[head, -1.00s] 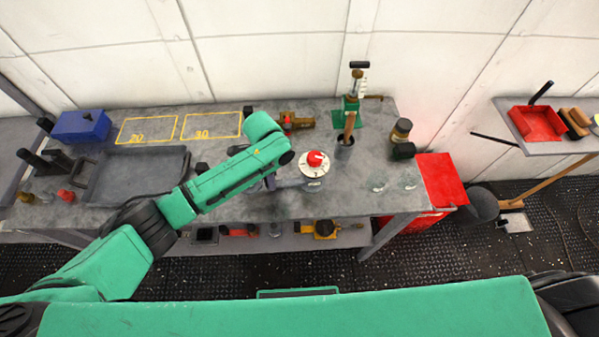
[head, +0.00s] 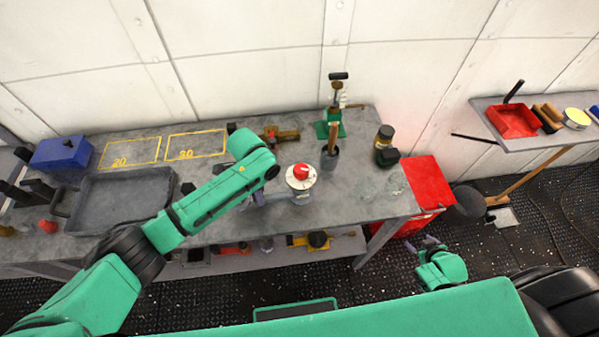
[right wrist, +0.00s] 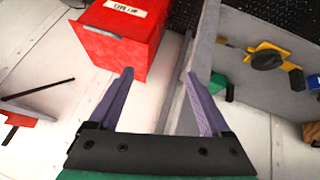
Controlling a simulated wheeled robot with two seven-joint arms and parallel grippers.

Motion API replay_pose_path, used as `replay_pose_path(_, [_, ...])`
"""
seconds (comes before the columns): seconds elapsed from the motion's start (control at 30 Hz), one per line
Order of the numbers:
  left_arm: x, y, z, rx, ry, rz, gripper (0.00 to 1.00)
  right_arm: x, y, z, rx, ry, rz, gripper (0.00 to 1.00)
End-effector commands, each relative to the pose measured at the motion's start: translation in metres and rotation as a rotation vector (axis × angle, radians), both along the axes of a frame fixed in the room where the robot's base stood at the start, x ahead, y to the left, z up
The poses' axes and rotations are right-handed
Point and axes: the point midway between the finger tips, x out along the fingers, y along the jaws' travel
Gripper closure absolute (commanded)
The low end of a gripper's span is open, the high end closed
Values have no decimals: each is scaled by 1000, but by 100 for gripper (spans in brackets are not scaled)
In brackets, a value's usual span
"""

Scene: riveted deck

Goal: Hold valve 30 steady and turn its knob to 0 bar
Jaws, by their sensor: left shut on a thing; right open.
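A valve (head: 301,188) with a red knob (head: 302,170) on a round white dial stands on the grey workbench. Its number and the dial marks are too small to read. My left gripper (head: 266,196) is shut on the valve's left side, partly hidden by my own green forearm. My right gripper (head: 430,243) is open and empty, low in front of the bench's right end, away from the valve. Its two purple fingers (right wrist: 160,95) are spread in the right wrist view, with nothing between them.
Yellow outlines marked 20 (head: 130,152) and 30 (head: 196,146) lie on the bench behind a grey tray (head: 122,174). A red bin (head: 425,180) adjoins the bench's right end.

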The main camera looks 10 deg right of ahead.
Motion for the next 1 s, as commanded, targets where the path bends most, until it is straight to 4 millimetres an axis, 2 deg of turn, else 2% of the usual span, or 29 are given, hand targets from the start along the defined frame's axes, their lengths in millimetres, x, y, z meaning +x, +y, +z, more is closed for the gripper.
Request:
replay_pose_path(0.03, [0,0,0,0,0,0,100,34,-26,36,-33,-99,16,18])
replay_pose_path(0.07, [0,0,0,0,0,0,100,56,-36,60,-49,-164,30,18])
replay_pose_path(0.1, [0,0,0,0,0,0,100,84,-47,93,-67,-250,58,18])
replay_pose_path(0.17, [0,0,0,0,0,0,100,126,-48,145,-81,-384,124,18])
replay_pose_path(0.2, [0,0,0,0,0,0,100,152,-36,179,-79,-473,188,18])
replay_pose_path(0.23, [0,0,0,0,0,0,100,170,-19,202,-67,-538,246,18])
replay_pose_path(0.27, [0,0,0,0,0,0,100,184,4,222,-46,-598,311,18])
replay_pose_path(0.3, [0,0,0,0,0,-1,100,196,43,242,-1,-667,401,18])
replay_pose_path(0.37, [0,0,0,0,0,0,100,198,107,260,93,-749,528,18])
replay_pose_path(0.4, [0,0,0,0,0,0,100,189,151,267,171,-790,601,18])
replay_pose_path(0.47, [0,0,0,0,0,0,100,166,206,272,291,-828,678,18])
replay_pose_path(0.5, [0,0,0,0,0,0,100,148,233,274,364,-840,707,18])
replay_pose_path(0.6, [0,0,0,1,0,0,100,108,278,274,506,-847,731,18])
replay_pose_path(0.7, [0,0,0,0,0,0,100,84,298,273,581,-841,727,18])
replay_pose_path(0.77, [0,0,0,0,0,0,100,79,304,273,601,-841,725,18])
replay_pose_path(0.87, [0,0,0,0,0,0,100,85,311,273,607,-842,722,18])
replay_pose_path(1.0, [0,0,0,0,0,0,100,108,331,274,606,-846,722,18])
